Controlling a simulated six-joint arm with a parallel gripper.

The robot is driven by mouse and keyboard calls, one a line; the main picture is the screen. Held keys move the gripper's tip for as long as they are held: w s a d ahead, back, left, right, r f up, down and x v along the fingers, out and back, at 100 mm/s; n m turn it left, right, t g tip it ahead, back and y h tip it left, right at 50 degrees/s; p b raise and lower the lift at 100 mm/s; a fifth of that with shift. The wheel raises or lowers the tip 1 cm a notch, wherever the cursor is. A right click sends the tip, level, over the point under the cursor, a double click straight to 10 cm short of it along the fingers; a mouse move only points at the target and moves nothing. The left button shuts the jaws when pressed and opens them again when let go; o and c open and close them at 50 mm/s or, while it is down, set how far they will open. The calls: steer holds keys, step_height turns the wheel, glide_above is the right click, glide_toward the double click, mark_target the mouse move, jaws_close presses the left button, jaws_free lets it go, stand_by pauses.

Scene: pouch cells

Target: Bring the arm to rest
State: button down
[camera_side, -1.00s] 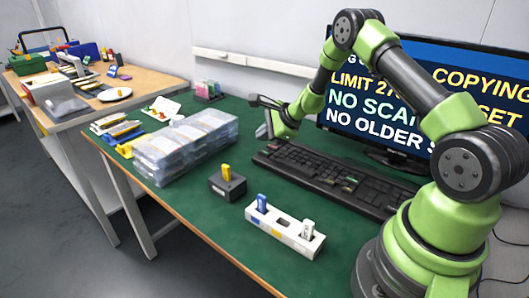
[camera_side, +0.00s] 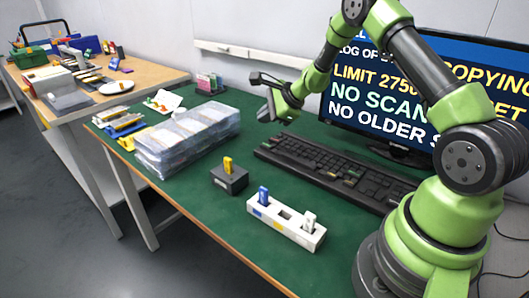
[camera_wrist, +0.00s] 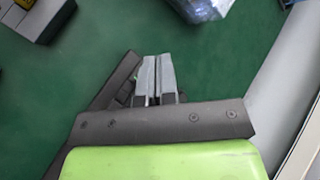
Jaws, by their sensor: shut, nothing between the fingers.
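My green and black arm reaches over the green table from the right in the side view. My gripper (camera_side: 270,103) is above the table's back part, left of the monitor and behind the keyboard. In the wrist view my gripper (camera_wrist: 158,62) has its two grey fingers together, with nothing between them. Only bare green table shows around the fingertips there.
A keyboard (camera_side: 335,172), a monitor (camera_side: 430,85), a white block with sticks (camera_side: 285,222), a dark block with a yellow stick (camera_side: 229,180) and a clear plastic box (camera_side: 188,138) stand on the table (camera_side: 190,195). A wooden table (camera_side: 140,82) is at left.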

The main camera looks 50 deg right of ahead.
steer(key=s+a+r+n+y, duration=0.1)
steer(key=s+a+r+n, duration=0.25)
steer(key=a+r, duration=0.2)
steer(key=s+a+r+n+g+y, duration=0.1)
steer(key=s+a+r+n, duration=0.25)
steer(key=r, duration=0.35)
steer(key=s+a+r+n+y, duration=0.1)
steer(key=s+a+r+n, duration=0.1)
steer(key=a+r+n, duration=0.3)
steer(key=s+a+r+n+h, duration=0.1)
steer(key=s+n, duration=0.3)
steer(key=s, duration=0.5)
steer(key=s+a+r+n+h, duration=0.2)
steer(key=s+n, duration=0.2)
steer(key=s, duration=0.6)
steer(key=shift+s+a+g, duration=0.15)
steer(key=shift+a+g, duration=0.15)
steer(key=shift+g, duration=0.1)
